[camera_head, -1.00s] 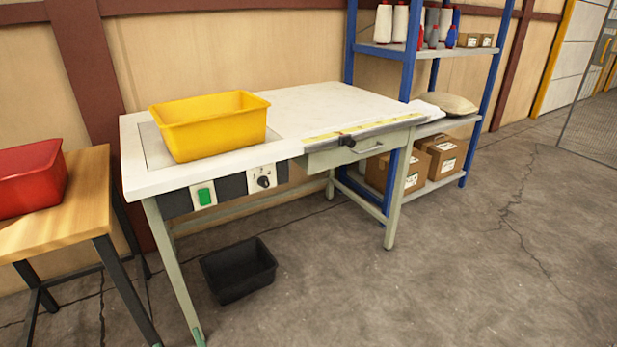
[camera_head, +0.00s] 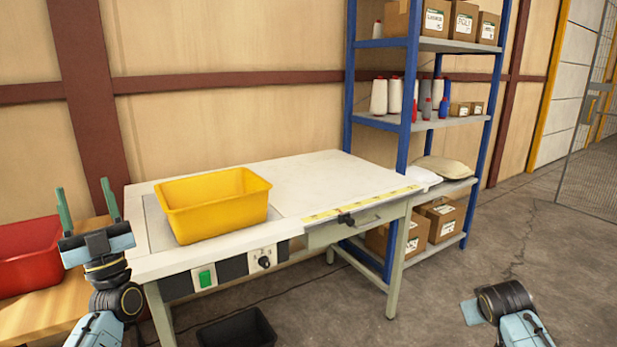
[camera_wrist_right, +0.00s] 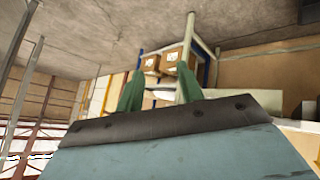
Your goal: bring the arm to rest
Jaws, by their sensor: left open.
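My left gripper (camera_head: 87,204) is raised at the left of the head view, in front of the wooden side table. Its two green fingers point up and stand apart with nothing between them. My right arm's wrist (camera_head: 503,297) shows at the lower right of the head view, over the floor; its fingers cannot be made out there. In the right wrist view, my right gripper (camera_wrist_right: 160,72) has its two green fingers apart, with nothing held between them. Both grippers are clear of the worktable (camera_head: 310,172).
A yellow bin (camera_head: 215,212) stands on the worktable, and a red bin (camera_head: 28,258) on the wooden side table (camera_head: 60,303). A black bin (camera_head: 238,328) is on the floor. Blue shelving (camera_head: 411,90) holds thread cones and boxes. Floor at the right is open.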

